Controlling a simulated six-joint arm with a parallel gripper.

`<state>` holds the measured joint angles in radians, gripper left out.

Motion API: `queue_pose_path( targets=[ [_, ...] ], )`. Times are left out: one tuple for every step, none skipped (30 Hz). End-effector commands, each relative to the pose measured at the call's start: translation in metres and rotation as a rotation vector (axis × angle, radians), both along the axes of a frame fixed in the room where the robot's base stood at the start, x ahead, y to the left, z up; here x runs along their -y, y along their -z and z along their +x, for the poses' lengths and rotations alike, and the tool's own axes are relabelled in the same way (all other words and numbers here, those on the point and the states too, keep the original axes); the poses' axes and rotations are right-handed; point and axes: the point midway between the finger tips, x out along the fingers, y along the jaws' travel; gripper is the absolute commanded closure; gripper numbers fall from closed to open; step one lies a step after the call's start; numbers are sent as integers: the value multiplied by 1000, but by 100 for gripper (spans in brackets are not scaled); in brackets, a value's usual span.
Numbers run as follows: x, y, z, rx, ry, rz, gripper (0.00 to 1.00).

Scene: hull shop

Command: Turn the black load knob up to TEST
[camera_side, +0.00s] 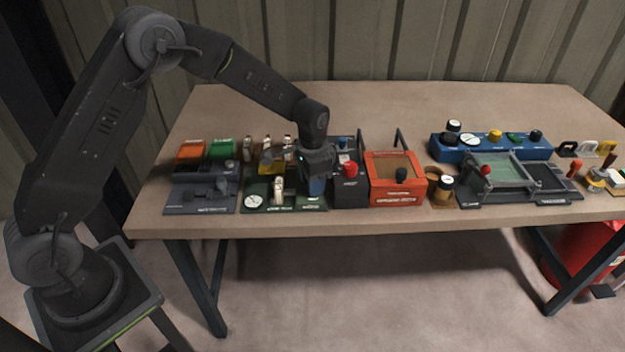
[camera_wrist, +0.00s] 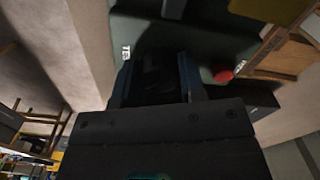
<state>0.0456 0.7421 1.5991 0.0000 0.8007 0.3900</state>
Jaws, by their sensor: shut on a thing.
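The black load knob (camera_wrist: 156,75) is dark and in shadow between my fingers in the wrist view; its marking cannot be made out. My gripper (camera_wrist: 155,62) is shut on it, one finger on either side. A white label starting "TE" (camera_wrist: 125,52) is beside the left finger, partly cut off from view. In the side view my gripper (camera_side: 317,186) points down at the right part of the dark green panel (camera_side: 290,208). The knob is hidden behind the fingers there.
A white dial (camera_side: 253,200) and several pale-topped switches stand on the panel left of my gripper. A dark box with a red knob (camera_side: 350,168) stands close on the right, then an orange box (camera_side: 396,197). The table's front strip is clear.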

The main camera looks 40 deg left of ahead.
Motion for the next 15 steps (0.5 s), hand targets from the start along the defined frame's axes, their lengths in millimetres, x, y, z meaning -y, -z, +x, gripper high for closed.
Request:
queue_pose_path(
  targets=[
    [0, -1, 0, 2, 46, -1, 86],
    [0, -1, 0, 2, 74, -1, 86],
    [0, -1, 0, 2, 112, 0, 86],
    [0, -1, 0, 2, 141, 0, 86],
    [0, -1, 0, 2, 169, 0, 86],
    [0, -1, 0, 2, 207, 0, 86],
    [0, -1, 0, 2, 235, 0, 86],
    [0, -1, 0, 2, 264, 0, 86],
    [0, -1, 0, 2, 301, 0, 86],
    [0, -1, 0, 2, 329, 0, 86],
    [0, -1, 0, 2, 356, 0, 86],
    [0, -1, 0, 2, 391, 0, 86],
    [0, -1, 0, 2, 417, 0, 86],
    [0, -1, 0, 2, 442, 0, 86],
    [0, -1, 0, 2, 475, 0, 86]
  ],
)
